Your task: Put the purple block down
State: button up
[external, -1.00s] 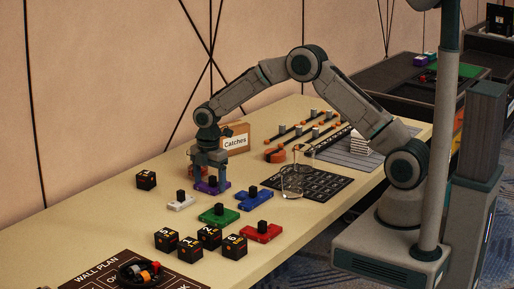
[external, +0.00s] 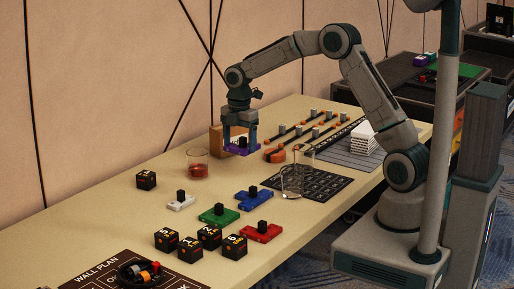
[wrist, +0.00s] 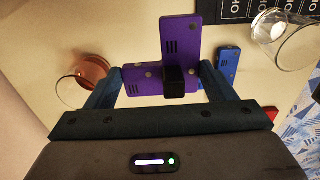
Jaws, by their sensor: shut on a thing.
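The purple block (wrist: 178,50) is a flat piece with a black knob, and it fills the middle of the wrist view. In the external view the purple block (external: 232,150) hangs above the table. My gripper (external: 240,140) is shut on it, with one finger at each side in the wrist view (wrist: 170,88). The table surface directly under the block is partly hidden by the block and gripper.
A glass with red contents (external: 198,165) stands left of my gripper. White (external: 181,202), green (external: 219,216), blue (external: 253,196) and red (external: 262,233) blocks lie in front. Clear glasses (external: 292,182) stand by a black grid mat (external: 325,186).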

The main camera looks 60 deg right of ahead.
jog(key=s+d+b, duration=0.3)
jog(key=s+d, duration=0.2)
jog(key=d, duration=1)
send_over(247, 175)
notch_tip(247, 175, down, 6)
jog(key=shift+f, duration=2.1)
jog(key=shift+f, duration=0.2)
jog(key=o, duration=1.1)
jog(key=shift+o, duration=0.2)
